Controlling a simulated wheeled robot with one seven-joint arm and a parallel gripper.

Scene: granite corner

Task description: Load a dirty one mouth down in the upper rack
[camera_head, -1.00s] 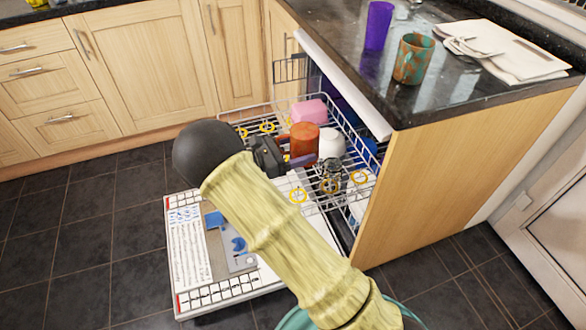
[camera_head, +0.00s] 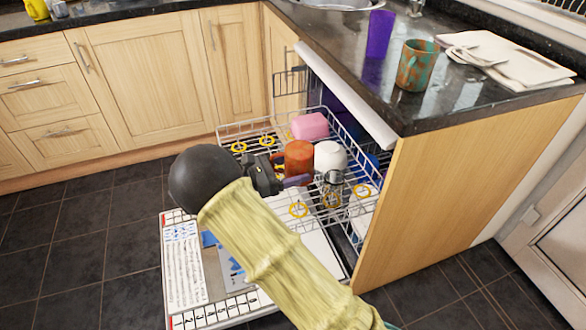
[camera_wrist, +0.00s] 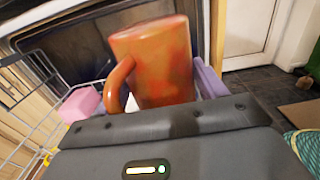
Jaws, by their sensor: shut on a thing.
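An orange mug (camera_head: 299,158) with darker reddish patches is held at the upper rack (camera_head: 228,131) of the dishwasher. My gripper (camera_head: 297,172) is shut on it. In the wrist view the mug (camera_wrist: 155,65) stands nearly upright, slightly tilted, with its handle at the left.
The pulled-out rack holds a pink item (camera_head: 310,126), a white item (camera_head: 330,156) and a clear glass (camera_head: 333,180). Yellow rings (camera_head: 298,210) mark several spots. The rack's left part is free.

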